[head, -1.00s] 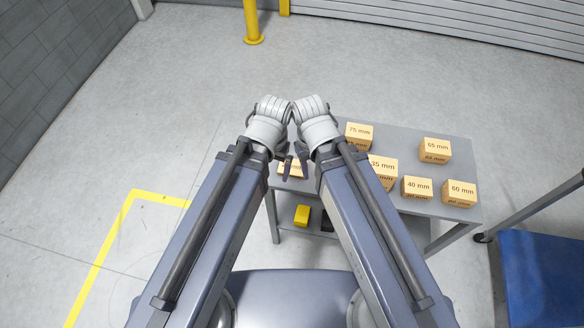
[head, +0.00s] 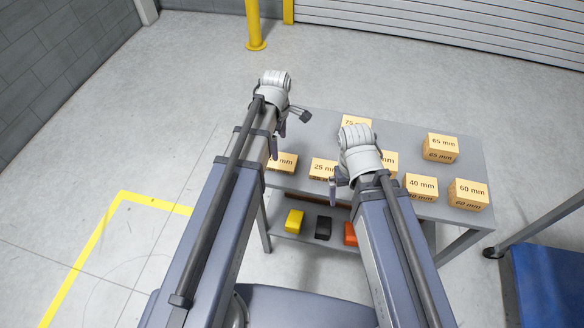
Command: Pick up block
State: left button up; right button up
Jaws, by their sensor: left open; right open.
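Several tan wooden blocks with size labels stand on a grey table. The 65 mm block (head: 440,147) is at the back right, the 60 mm block (head: 468,194) at the front right, and the 40 mm block (head: 420,187) left of it. The 25 mm block (head: 323,169) is between my arms. The 75 mm block (head: 356,122), a block at the left edge (head: 285,162) and one behind my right wrist (head: 391,163) are partly hidden. My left gripper (head: 289,131) is open above the table's left side. My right gripper (head: 335,187) is open near the 25 mm block; its fingers are partly hidden.
The grey table (head: 463,160) has a lower shelf with a yellow block (head: 294,221), a black block (head: 323,228) and an orange block (head: 350,234). A blue cart (head: 550,275) stands at the right. A yellow post (head: 254,25) is behind. The floor at left is open.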

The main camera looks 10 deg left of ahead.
pick_arm(q)
jog(key=shift+s+d+f+b, duration=0.1)
jog(key=shift+d+f+b, duration=0.05)
jog(key=shift+f+b, duration=1.85)
jog(key=shift+s+d+f+b, duration=0.1)
jog(key=shift+f+b, duration=1.85)
jog(key=shift+f, duration=0.05)
jog(key=shift+r, duration=0.1)
jog(key=c, duration=1.1)
jog(key=shift+r, duration=0.1)
notch_tip(320, 180, up, 10)
jog(key=p, duration=1)
jog(key=shift+r, duration=0.1)
notch_tip(320, 180, up, 12)
jog(key=p, duration=1.2)
send_over(281, 161)
